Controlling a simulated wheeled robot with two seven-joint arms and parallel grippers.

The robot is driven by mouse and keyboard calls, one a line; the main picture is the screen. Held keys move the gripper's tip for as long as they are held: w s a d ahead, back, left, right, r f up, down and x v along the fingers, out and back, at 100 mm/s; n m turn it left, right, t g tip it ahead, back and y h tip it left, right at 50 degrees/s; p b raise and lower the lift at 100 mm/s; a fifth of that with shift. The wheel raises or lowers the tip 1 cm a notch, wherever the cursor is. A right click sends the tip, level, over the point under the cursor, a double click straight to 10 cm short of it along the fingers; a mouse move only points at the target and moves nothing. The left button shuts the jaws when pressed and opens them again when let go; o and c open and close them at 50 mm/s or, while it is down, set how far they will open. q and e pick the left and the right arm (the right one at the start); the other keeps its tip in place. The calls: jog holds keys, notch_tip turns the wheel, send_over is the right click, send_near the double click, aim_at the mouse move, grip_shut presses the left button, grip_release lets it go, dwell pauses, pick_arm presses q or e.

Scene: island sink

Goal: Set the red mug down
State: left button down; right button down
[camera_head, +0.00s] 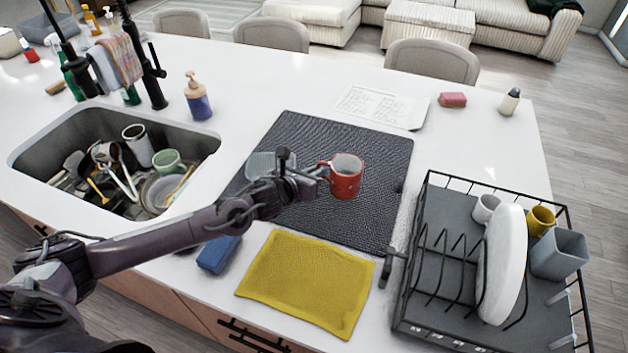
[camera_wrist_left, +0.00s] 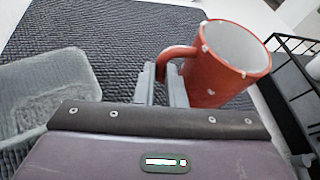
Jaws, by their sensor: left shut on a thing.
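The red mug (camera_head: 346,178) shows over the dark drying mat (camera_head: 305,128) in the head view, upright or nearly so, with its open top up. My left gripper (camera_head: 318,177) is shut on the mug's handle, from the mug's left side. In the left wrist view the red mug (camera_wrist_left: 222,68) has small white marks, and its handle is between the fingers of my left gripper (camera_wrist_left: 165,75). I cannot tell whether the mug's base touches the mat. My right gripper is not in view.
A clear container (camera_head: 268,163) is on the mat, behind my left arm. A black dish rack (camera_head: 428,262) with a white plate and cups stands at right. A yellow cloth (camera_head: 308,283) and blue sponge (camera_head: 218,254) lie in front. The full sink (camera_head: 203,147) is at left.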

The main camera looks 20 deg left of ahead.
pick_arm(q)
notch_tip(320, 180, down, 4)
jog(key=shift+r+p, duration=0.2)
jog(key=shift+p, duration=0.2)
jog(key=shift+f, duration=0.25)
jog(key=shift+f, duration=0.15)
jog(key=c, duration=1.5)
grip_release()
